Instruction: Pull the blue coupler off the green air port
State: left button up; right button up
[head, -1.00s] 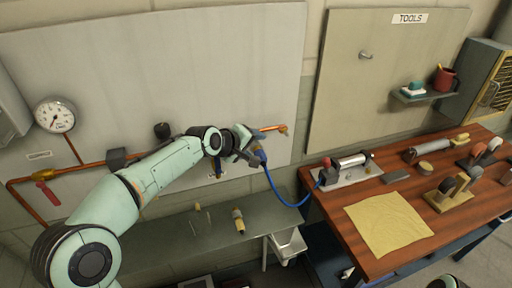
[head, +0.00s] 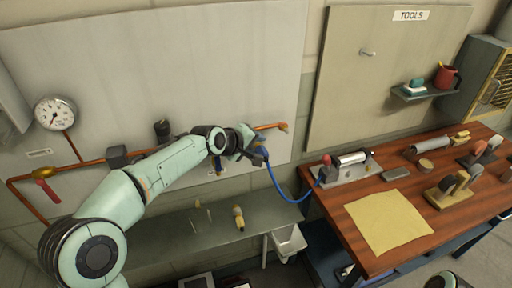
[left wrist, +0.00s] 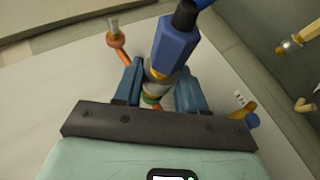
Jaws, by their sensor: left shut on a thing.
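The blue coupler (left wrist: 176,48) is between the fingers of my left gripper (left wrist: 160,88) in the left wrist view. The gripper is shut on it around its metal collar. A green ring of the air port (left wrist: 151,100) shows just below the collar, in line with it; I cannot tell whether there is a gap. In the head view my left gripper (head: 252,152) is at the wall panel under the copper pipe, and the coupler there is mostly hidden by it. A blue hose (head: 277,186) hangs from the coupler and runs to the bench. My right gripper is out of view.
A copper pipe (head: 269,127) runs along the wall, with a red-handled valve (head: 46,173) and a gauge (head: 55,113) at left. A grey shelf (head: 175,240) lies below. The wooden bench (head: 345,215) at right holds a yellow cloth (head: 388,222) and several tools.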

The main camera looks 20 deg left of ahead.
pick_arm(q)
jog(key=shift+s+d+b, duration=0.25)
jog(key=shift+s+d, duration=0.15)
jog(key=shift+s, duration=0.2)
jog(key=shift+s+d+b, duration=0.25)
jog(key=shift+s+d, duration=0.1)
jog(key=shift+s, duration=0.2)
jog(key=shift+s+d+b, duration=0.4)
jog(key=shift+s+d, duration=0.25)
jog(key=shift+s, duration=0.35)
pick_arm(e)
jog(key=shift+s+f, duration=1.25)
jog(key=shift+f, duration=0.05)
pick_arm(q)
jog(key=shift+r, duration=0.1)
jog(key=shift+s+d+b, duration=0.3)
jog(key=shift+s+d, duration=0.1)
jog(key=shift+c, duration=0.2)
jog(key=shift+s+d+b, duration=0.3)
jog(key=shift+s+d, duration=0.1)
jog(key=shift+s, duration=0.25)
jog(key=shift+s+d+b, duration=0.25)
jog(key=shift+s+d, duration=0.1)
jog(key=shift+s, duration=0.25)
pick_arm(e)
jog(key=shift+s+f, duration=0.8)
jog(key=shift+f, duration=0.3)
